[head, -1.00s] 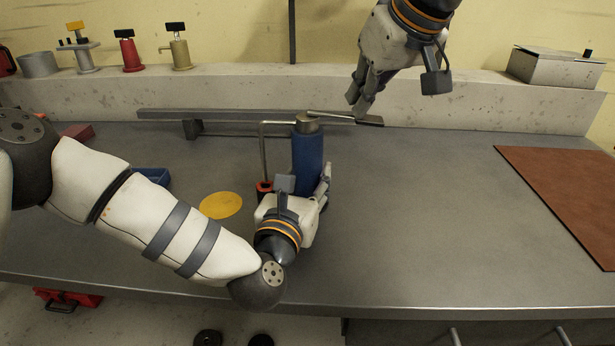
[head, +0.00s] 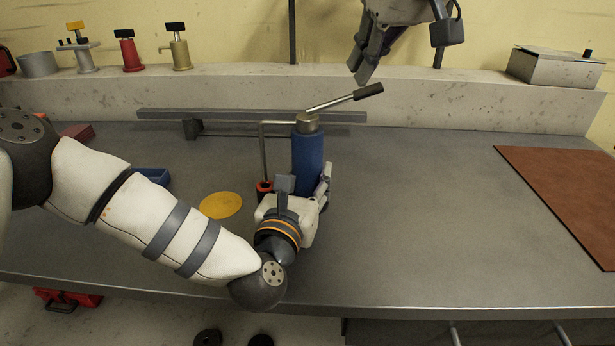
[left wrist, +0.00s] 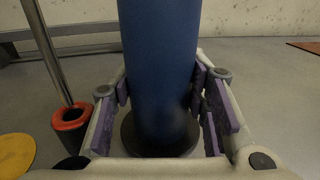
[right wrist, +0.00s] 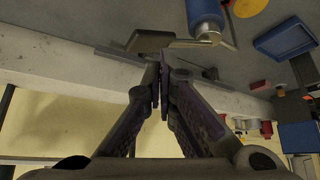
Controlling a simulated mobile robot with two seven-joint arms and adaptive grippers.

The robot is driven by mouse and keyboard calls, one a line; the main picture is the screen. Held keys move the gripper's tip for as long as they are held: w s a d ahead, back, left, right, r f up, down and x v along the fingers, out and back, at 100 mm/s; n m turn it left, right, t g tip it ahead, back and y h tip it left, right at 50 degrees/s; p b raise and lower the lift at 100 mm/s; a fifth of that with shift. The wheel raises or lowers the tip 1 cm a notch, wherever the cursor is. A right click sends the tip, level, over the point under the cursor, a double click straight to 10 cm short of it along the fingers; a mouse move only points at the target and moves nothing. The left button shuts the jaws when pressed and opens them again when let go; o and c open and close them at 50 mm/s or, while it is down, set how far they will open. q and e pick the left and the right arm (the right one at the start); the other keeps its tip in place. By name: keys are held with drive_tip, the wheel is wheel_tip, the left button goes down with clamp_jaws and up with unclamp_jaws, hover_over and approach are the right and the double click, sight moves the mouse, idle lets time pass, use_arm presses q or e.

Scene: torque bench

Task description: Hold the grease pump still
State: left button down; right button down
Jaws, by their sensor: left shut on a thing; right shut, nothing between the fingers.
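The blue grease pump (head: 308,160) stands upright on the bench, with a metal head and a lever handle (head: 345,98) that slants up to the right. My left gripper (head: 318,192) is shut around the pump's lower barrel; the left wrist view shows the blue barrel (left wrist: 160,70) between its purple-padded fingers, above a dark round base (left wrist: 160,140). My right gripper (head: 362,65) is shut and empty, above and close to the lever's dark grip. In the right wrist view its fingertips (right wrist: 160,70) meet, with the pump (right wrist: 206,15) beyond them.
A yellow disc (head: 221,205) and a blue tray (head: 153,176) lie further left. A brown mat (head: 575,195) lies at right. The bench between pump and mat is clear.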

sight(366, 92)
drive_tip(key=shift+f, duration=2.55)
drive_tip(key=shift+r, duration=2.55)
drive_tip(key=shift+r, duration=2.05)
